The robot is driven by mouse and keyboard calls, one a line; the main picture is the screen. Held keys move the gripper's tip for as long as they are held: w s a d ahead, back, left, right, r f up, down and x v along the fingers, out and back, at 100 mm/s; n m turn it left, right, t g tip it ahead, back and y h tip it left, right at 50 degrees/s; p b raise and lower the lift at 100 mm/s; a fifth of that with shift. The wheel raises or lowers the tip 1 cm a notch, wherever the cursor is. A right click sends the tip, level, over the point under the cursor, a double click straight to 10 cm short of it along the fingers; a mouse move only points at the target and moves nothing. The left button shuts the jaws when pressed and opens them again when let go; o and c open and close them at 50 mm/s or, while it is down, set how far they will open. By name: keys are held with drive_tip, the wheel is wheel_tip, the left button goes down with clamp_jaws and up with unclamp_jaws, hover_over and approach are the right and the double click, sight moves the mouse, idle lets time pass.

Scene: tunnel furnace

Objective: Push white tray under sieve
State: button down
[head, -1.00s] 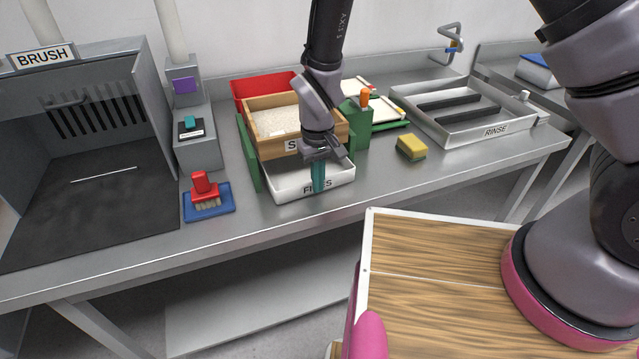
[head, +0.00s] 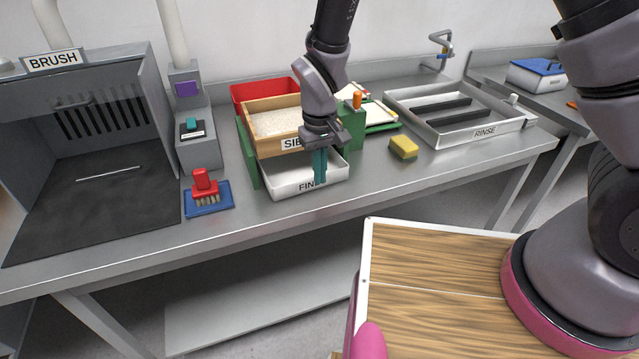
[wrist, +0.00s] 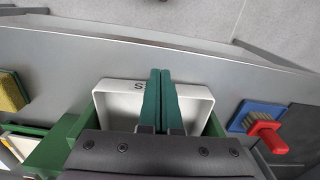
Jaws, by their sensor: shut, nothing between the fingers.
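The white tray (head: 283,188), with a partly covered label on its front wall, sits on the steel bench. Its back part lies beneath the wooden sieve (head: 277,146), and its front part sticks out. The sieve holds pale grains and stands between green side supports. My gripper (head: 320,182) is shut, its teal fingers pointing down at the tray's front wall, right of the middle. In the wrist view the shut fingers (wrist: 161,100) overlap the white tray (wrist: 110,92). I cannot tell whether they touch it.
A red brush (head: 205,186) on a blue mat lies left of the tray, beside the brush booth (head: 85,150). A yellow sponge (head: 404,147) and the rinse basin (head: 470,140) are to the right. A red bin (head: 262,93) stands behind the sieve. The bench in front is clear.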

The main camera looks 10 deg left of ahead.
sight(314, 187)
drive_tip(key=shift+s+d+r+t+y, duration=0.9)
drive_tip(key=shift+s+d+r+t, duration=0.5)
drive_tip(key=shift+r, duration=0.85)
drive_tip(key=x, duration=0.9)
drive_tip(key=shift+w+f, duration=0.2)
drive_tip(key=shift+f, duration=0.15)
drive_tip(key=shift+w+a+f, duration=0.1)
drive_tip(key=shift+w+a, duration=0.65)
drive_tip(key=shift+w, duration=0.25)
drive_tip(key=shift+w+a, duration=0.45)
drive_tip(key=shift+w, duration=0.2)
drive_tip(key=shift+w+a, duration=0.8)
drive_tip(key=shift+w, duration=0.3)
